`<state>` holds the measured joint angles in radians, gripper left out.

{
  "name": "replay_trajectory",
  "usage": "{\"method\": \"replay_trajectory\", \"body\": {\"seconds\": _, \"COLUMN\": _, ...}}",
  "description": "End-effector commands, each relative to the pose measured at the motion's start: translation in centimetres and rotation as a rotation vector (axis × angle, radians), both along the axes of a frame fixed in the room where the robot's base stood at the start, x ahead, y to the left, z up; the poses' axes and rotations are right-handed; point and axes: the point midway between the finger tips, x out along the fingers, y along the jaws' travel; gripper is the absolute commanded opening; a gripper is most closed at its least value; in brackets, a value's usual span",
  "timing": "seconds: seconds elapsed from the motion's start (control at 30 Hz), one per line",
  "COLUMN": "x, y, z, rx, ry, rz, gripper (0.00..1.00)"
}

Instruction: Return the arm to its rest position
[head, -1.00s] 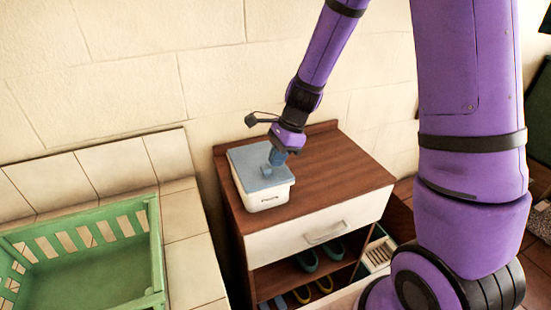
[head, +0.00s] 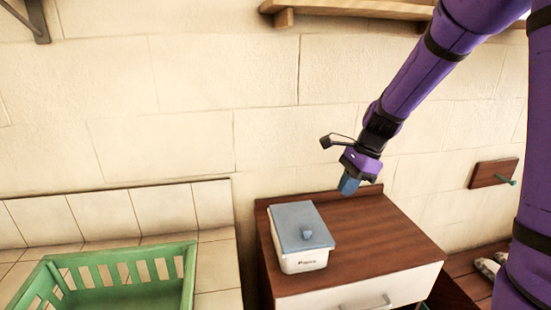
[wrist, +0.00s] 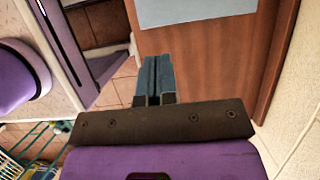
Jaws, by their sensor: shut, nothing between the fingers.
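My purple arm reaches in from the upper right in the head view, and my gripper (head: 348,185) hangs in the air above the back of the wooden cabinet. Its blue fingers are together with nothing between them; they also show shut in the wrist view (wrist: 155,78). A white box (head: 301,260) with a grey-blue lid (head: 300,228) stands on the cabinet top, to the left of and below my gripper and apart from it. The wrist view shows only part of the lid (wrist: 190,8).
The brown cabinet (head: 375,235) has a white drawer front (head: 365,292). A green slatted crate (head: 120,298) is on the tiled surface at left. A wooden shelf (head: 370,9) is on the wall above, and a wooden wall hook (head: 493,173) is at right. The air around my gripper looks clear.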

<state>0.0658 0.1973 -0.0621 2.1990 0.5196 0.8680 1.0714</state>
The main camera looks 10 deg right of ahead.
Motion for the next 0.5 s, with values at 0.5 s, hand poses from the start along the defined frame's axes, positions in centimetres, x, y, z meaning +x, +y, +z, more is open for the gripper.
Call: {"method": "replay_trajectory", "body": {"seconds": 0.5, "x": -7.9, "y": 0.5, "z": 8.9, "rx": -0.155, "ry": -0.308, "rz": 0.518, "gripper": 0.00}}
